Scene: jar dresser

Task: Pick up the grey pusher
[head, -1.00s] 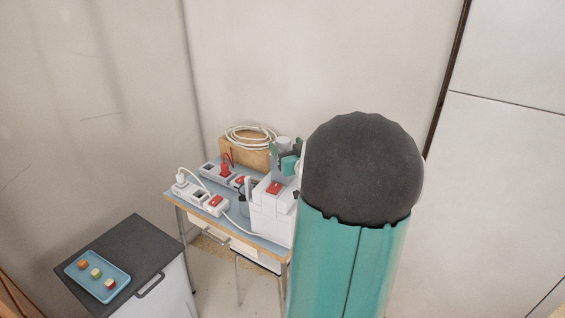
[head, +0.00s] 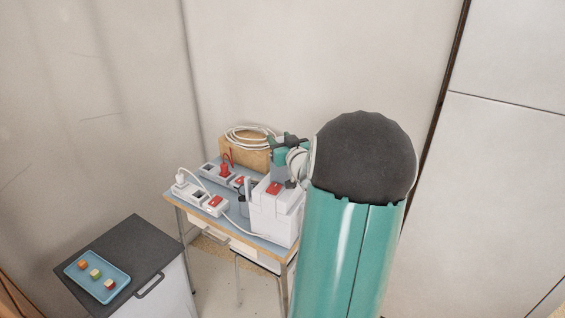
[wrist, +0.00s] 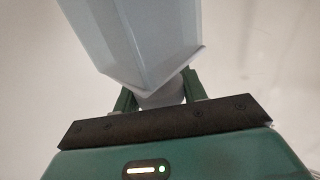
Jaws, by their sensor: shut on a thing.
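The grey pusher (wrist: 135,40) fills the top middle of the wrist view as a pale grey, flat-sided block. A narrower round part of it sits between the two dark green fingers of my gripper (wrist: 160,95), which is shut on it. In the head view my gripper (head: 283,146) is above the back right of the desk, behind a white appliance with a red switch (head: 273,188). I cannot make out the pusher clearly in the head view; my wrist and arm crowd that spot.
The blue-topped desk (head: 180,203) also bears power strips (head: 190,191) with red and white plugs, and a wooden box (head: 240,152) with a coiled white cable (head: 250,135). A stool (head: 250,259) stands in front. A dark-topped cabinet (head: 135,232) holds a blue tray (head: 85,283).

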